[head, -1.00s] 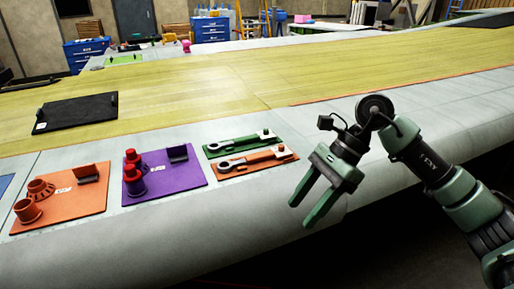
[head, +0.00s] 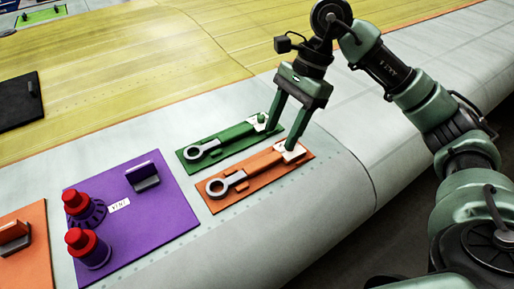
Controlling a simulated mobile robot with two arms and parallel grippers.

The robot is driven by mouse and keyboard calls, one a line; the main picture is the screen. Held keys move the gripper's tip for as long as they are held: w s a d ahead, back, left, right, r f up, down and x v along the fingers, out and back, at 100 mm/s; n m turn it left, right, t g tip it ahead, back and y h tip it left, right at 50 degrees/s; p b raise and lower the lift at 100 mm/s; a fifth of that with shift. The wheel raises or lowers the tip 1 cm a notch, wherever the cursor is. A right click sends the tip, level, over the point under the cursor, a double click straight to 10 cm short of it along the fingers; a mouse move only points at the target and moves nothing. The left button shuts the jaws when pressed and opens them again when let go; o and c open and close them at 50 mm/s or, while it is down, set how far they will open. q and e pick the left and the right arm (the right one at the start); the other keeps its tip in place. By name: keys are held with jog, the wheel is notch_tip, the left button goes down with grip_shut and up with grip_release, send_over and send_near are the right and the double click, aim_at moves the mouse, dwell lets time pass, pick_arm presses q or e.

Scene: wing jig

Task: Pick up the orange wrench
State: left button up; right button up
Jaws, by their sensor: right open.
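The orange wrench (head: 256,164) lies on an orange board (head: 222,203), its grey ring end toward the lower left and its pale jaw end toward the upper right. My right gripper (head: 281,138) is open and points down at the wing. One fingertip is by the pale end of the orange wrench, and the other is by the far end of the green wrench (head: 230,138). I cannot tell whether the fingertips touch anything. Nothing is held between the fingers. My left gripper is out of view.
The green wrench lies on a green board (head: 188,162) just behind the orange one. A purple board (head: 150,220) with red-topped parts (head: 88,245) is to the left. A black plate (head: 18,100) lies farther left. The grey wing edge curves down in front.

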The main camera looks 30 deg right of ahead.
aim_at(267, 159)
jog(key=x, duration=0.1)
jog(key=p+x, duration=0.1)
jog(key=shift+s+a+f, duration=0.2)
jog(key=shift+s+a, duration=0.05)
jog(key=p+x, duration=0.1)
jog(key=x, duration=0.1)
jog(key=p+x, duration=0.1)
jog(key=shift+w+f, duration=0.4)
jog(key=shift+f, duration=0.05)
jog(key=shift+a+f, duration=0.2)
jog(key=shift+f, duration=0.25)
jog(key=c, duration=1)
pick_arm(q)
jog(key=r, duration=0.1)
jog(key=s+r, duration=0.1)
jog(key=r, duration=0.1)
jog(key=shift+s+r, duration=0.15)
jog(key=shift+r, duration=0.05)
pick_arm(e)
grip_shut()
jog(key=shift+r, duration=0.1)
